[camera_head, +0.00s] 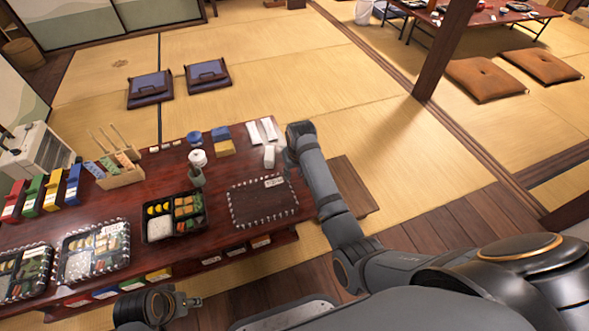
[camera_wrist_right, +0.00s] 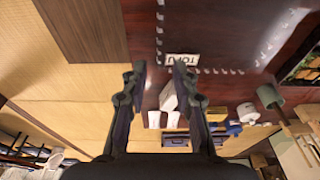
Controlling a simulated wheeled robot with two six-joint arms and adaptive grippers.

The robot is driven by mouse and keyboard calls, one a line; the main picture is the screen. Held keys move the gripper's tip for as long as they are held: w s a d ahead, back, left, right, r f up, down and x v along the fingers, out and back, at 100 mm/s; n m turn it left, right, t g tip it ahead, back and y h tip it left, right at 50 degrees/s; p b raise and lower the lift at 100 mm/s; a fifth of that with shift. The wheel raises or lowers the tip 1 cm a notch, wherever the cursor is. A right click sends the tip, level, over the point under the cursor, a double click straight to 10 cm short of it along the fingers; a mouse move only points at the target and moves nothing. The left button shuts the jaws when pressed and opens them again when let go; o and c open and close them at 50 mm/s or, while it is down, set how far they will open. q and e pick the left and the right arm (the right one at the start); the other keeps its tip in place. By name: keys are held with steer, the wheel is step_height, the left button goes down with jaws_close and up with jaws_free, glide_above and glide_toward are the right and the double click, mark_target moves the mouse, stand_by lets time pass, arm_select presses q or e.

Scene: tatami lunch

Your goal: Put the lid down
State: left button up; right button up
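A clear rectangular lid (camera_head: 262,205) with a dashed white rim and a small white label appears flat on the dark red table (camera_head: 222,180), near its right end. In the right wrist view, its TOFU label (camera_wrist_right: 182,60) and rim show just beyond my fingertips. My right gripper (camera_wrist_right: 158,78) is open, its fingers apart with nothing gripped between them, close to one lid corner. An uncovered bento box (camera_head: 174,216) with food stands left of the lid.
Two more food boxes (camera_head: 93,251) (camera_head: 22,273) stand at the left. A wooden holder (camera_head: 120,176), a grey-green cup (camera_head: 197,178) and white packets (camera_head: 268,156) stand behind. A wooden bench (camera_head: 352,190) stands right of the table. Tatami beyond is largely clear.

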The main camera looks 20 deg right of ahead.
steer(key=s+d+f, duration=0.2)
steer(key=s+f, duration=0.1)
steer(key=s, duration=0.4)
steer(key=s+d+f, duration=0.2)
steer(key=s+f, duration=0.1)
steer(key=s, duration=0.4)
steer(key=s+r, duration=0.1)
steer(key=s, duration=1.3)
steer(key=shift+d+r, duration=0.2)
steer(key=shift+d, duration=0.1)
